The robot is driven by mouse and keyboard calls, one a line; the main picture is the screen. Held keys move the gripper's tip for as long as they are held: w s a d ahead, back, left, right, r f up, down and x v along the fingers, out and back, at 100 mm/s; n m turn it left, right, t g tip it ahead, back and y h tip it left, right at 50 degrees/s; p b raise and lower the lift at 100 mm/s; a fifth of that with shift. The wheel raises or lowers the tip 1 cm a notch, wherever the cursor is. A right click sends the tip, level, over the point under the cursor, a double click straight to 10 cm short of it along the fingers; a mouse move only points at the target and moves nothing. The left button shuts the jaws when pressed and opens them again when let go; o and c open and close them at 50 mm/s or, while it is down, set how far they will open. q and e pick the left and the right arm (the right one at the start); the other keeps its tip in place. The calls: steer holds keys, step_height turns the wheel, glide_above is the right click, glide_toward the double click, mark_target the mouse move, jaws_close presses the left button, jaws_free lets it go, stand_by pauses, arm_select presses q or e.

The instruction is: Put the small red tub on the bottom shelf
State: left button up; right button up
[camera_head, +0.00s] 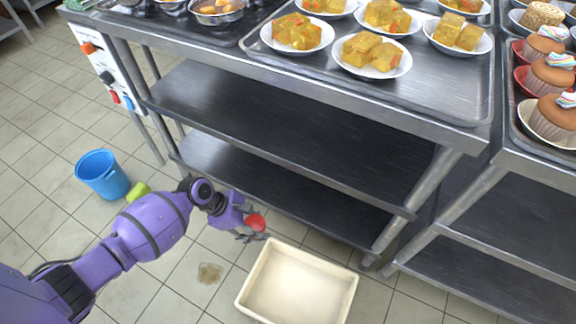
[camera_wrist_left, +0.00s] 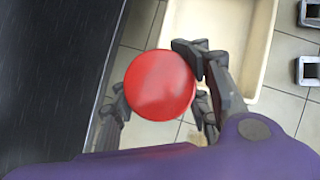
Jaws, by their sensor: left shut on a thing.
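The small red tub (camera_head: 256,222) is held in my left gripper (camera_head: 251,226), in front of the shelf unit's lower edge in the head view. In the left wrist view the tub (camera_wrist_left: 160,85) shows as a round red face between the dark fingers of my left gripper (camera_wrist_left: 162,92), which are shut on it. The bottom shelf (camera_head: 270,180) is a dark metal sheet under the steel table; its visible part is bare. In the left wrist view a dark shelf surface (camera_wrist_left: 50,75) lies left of the tub. My right gripper is not in view.
A cream tray (camera_head: 300,285) lies on the floor just right of my left gripper. A blue bucket (camera_head: 103,175) and a green object (camera_head: 138,191) stand at left. A middle shelf (camera_head: 280,125) is above the bottom one. Plates of food (camera_head: 371,56) fill the tabletop. A brown stain (camera_head: 209,273) marks the floor.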

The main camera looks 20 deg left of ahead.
arm_select(q)
steer(key=w+a+f+n+t+y, duration=0.2)
steer(key=w+a+f+n+t, duration=0.1)
steer(key=w+a+f+n, duration=0.25)
steer(key=shift+n, duration=0.25)
steer(key=w+d+b, duration=0.2)
steer(key=w+d, duration=0.1)
steer(key=w, duration=0.1)
steer(key=w+d+r+b, duration=0.1)
steer(key=w+d+b, duration=0.1)
steer(key=w+d, duration=0.2)
steer(key=w+d+b, duration=0.2)
steer(key=w+d, duration=0.2)
steer(key=shift+w+r, duration=0.3)
step_height(320, 180, down, 4)
steer(key=b, duration=0.2)
steer(key=shift+d+r+b, duration=0.1)
steer(key=shift+r+b, duration=0.1)
steer(key=shift+b, duration=0.15)
steer(key=shift+c, duration=0.5)
steer(key=shift+r, duration=0.15)
steer(key=o, duration=1.4)
steer(key=shift+o, duration=0.2)
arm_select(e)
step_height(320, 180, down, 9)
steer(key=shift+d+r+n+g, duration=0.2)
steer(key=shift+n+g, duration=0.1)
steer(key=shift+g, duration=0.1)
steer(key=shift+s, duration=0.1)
